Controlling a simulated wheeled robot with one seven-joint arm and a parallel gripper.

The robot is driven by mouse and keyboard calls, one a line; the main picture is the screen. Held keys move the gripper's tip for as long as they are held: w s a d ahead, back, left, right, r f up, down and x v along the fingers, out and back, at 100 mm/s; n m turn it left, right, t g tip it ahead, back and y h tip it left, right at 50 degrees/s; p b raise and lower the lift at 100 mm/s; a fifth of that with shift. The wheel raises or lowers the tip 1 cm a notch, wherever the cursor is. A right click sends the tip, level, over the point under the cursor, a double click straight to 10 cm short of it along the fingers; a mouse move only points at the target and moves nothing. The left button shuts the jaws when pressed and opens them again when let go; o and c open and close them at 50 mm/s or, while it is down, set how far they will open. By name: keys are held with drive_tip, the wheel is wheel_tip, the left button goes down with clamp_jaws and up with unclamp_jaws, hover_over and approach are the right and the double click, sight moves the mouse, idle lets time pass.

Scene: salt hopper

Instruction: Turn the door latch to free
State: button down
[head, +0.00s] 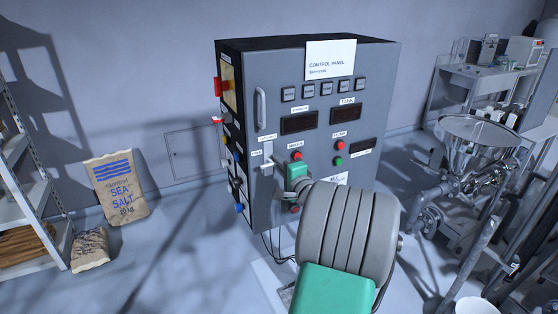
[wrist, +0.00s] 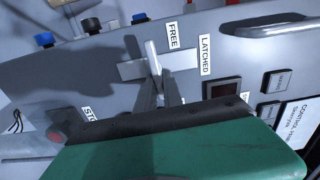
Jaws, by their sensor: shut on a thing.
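The door latch is a pale lever (wrist: 151,56) on a light plate (wrist: 185,59) on the grey cabinet's front; the plate also shows in the head view (head: 266,150). In the wrist view the lever crosses the plate, its visible end towards the picture's top. The FREE label (wrist: 172,35) is just right of that end. The LATCHED label (wrist: 205,55) is beyond the plate's right end. My gripper (wrist: 160,92) is shut on the lever, its dark fingers hiding the lower part. In the head view my gripper (head: 279,168) reaches the latch from the right.
The cabinet (head: 235,110) carries a vertical door handle (head: 261,108), buttons and displays close around the latch. Coloured knobs (head: 239,208) stick out on its left side. A salt sack (head: 115,190) and shelf stand left, a hopper (head: 478,140) right.

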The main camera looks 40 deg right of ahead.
drive_tip(key=shift+m, duration=0.3)
drive_tip(key=c, duration=1.5)
unclamp_jaws()
drive_tip(key=shift+s+f, duration=0.1)
drive_tip(key=b+v, duration=0.2)
drive_tip(key=v, duration=0.5)
drive_tip(key=shift+s+a, duration=0.1)
drive_tip(key=shift+s, duration=0.2)
